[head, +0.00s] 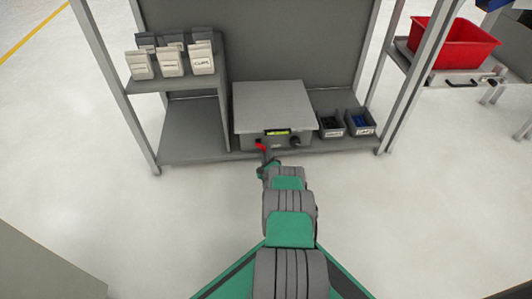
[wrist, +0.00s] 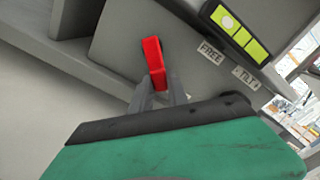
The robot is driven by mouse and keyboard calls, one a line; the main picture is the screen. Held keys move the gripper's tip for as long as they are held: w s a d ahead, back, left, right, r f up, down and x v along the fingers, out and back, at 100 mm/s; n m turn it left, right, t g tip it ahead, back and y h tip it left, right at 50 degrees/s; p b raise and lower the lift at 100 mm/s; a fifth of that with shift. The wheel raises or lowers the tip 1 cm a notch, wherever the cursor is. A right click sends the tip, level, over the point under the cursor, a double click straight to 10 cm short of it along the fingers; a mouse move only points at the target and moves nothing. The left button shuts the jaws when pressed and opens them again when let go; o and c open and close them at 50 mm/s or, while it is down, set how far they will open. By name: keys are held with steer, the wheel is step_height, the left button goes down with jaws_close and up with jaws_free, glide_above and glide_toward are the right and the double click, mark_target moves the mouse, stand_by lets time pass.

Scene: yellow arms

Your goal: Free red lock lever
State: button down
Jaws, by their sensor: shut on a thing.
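The red lock lever (wrist: 153,56) stands out from the front of a grey box (head: 272,104) on the shelf. In the wrist view its lower end is between my fingertips, and its upper part shows above them. My gripper (wrist: 159,90) is shut on the lever. In the head view the red lever (head: 260,146) shows at the end of my arm, at the left of the box's front. Labels reading "FREE" (wrist: 210,52) and "TILT" (wrist: 246,78) are on the box front, to the right of the lever in the wrist view.
A yellow-green display (head: 277,132) and a dark knob (head: 295,141) are on the box front. Two small bins (head: 331,125) with dark and blue contents stand to its right. Labelled packets (head: 171,62) stand on the upper left shelf. Shelf posts (head: 122,95) flank the unit. The floor around my arm is clear.

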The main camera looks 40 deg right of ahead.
stand_by(0.6)
steer(key=n, duration=0.1)
steer(key=r+n, duration=0.1)
steer(key=n, duration=0.2)
steer(key=shift+s+d+r, duration=0.25)
steer(key=shift+d, duration=0.1)
steer(key=n, duration=0.2)
steer(key=r+n, duration=0.1)
steer(key=n, duration=0.1)
steer(key=shift+s+d+r, duration=0.1)
steer(key=shift+r, duration=0.1)
steer(key=n, duration=0.1)
steer(key=r+n, duration=0.1)
steer(key=shift+n, duration=0.4)
steer(key=n, duration=0.1)
steer(key=r+n, duration=0.1)
steer(key=n, duration=0.1)
steer(key=shift+w+a+r+n, duration=0.2)
steer(key=shift+a+n, duration=0.05)
steer(key=shift+n, duration=0.05)
steer(key=shift+w+a+r+n, duration=0.15)
steer(key=shift+r+n, duration=0.1)
steer(key=shift+n, duration=0.65)
steer(key=shift+w+a+r+n, duration=0.1)
steer(key=shift+a+r+n, duration=0.1)
steer(key=shift+n, duration=0.7)
